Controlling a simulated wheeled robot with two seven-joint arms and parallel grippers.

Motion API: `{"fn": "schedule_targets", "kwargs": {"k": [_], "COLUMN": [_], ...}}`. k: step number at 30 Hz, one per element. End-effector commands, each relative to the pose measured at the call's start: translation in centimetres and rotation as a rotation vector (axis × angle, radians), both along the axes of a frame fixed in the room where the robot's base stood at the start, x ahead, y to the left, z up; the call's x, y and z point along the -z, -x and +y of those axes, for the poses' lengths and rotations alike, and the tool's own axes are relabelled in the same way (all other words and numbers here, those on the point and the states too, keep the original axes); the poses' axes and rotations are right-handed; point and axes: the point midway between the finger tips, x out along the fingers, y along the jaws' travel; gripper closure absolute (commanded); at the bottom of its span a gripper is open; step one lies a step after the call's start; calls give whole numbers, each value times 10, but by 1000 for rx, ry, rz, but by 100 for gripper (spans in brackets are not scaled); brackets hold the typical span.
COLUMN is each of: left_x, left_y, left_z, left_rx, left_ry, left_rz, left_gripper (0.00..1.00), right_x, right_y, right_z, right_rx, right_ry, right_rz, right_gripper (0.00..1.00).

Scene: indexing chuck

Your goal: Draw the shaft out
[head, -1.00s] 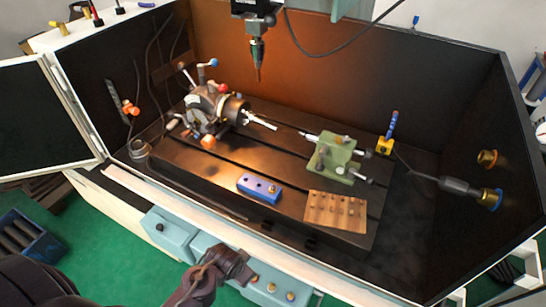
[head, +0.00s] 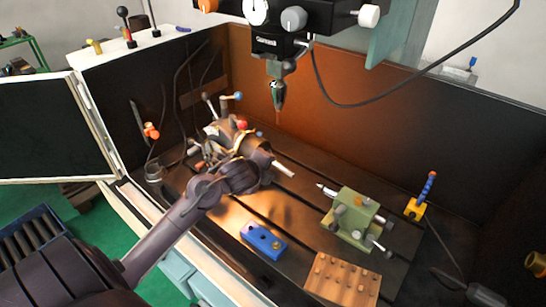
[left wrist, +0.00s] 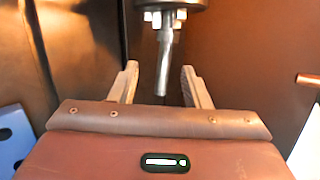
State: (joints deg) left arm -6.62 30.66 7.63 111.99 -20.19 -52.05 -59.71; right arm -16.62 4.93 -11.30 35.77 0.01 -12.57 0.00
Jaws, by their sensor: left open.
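The silver shaft (left wrist: 163,62) sticks out of the dark round chuck (left wrist: 172,5) at the top of the left wrist view. My left gripper (left wrist: 159,80) is open, with one finger on each side of the shaft and a gap to each. In the head view the shaft's free end (head: 284,168) shows just past my left gripper (head: 266,162). My arm and wrist cover most of the chuck there. The right gripper is not in view.
A green tailstock (head: 352,218) with a pointed centre faces the chuck along the slotted bed. A blue block (head: 263,241) and a wooden peg board (head: 343,279) lie at the front. The spindle tool (head: 278,95) hangs above. A yellow-based blue-handled item (head: 417,207) stands at right.

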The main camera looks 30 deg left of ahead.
Motion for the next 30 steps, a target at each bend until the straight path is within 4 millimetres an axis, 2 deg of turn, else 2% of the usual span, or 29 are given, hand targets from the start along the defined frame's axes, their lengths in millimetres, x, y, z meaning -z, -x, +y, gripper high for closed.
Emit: {"fn": "schedule_targets", "kwargs": {"k": [5,14,21,24,30], "left_x": [1,27,40,43,43], "left_y": [-11,-46,-63,-65,-65], "left_z": [6,13,16,17,17], "left_rx": [22,19,20,19,19], "left_ry": [-26,-23,-23,-24,-24], "left_rz": [-6,-6,-6,-6,-6], "left_gripper": [57,57,57,57,57], "right_x": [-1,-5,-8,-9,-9], "right_y": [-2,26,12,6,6], "right_z": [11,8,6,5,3], "right_rx": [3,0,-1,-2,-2], "right_ry": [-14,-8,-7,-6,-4], "right_rz": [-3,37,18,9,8], "right_gripper": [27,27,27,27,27]}}
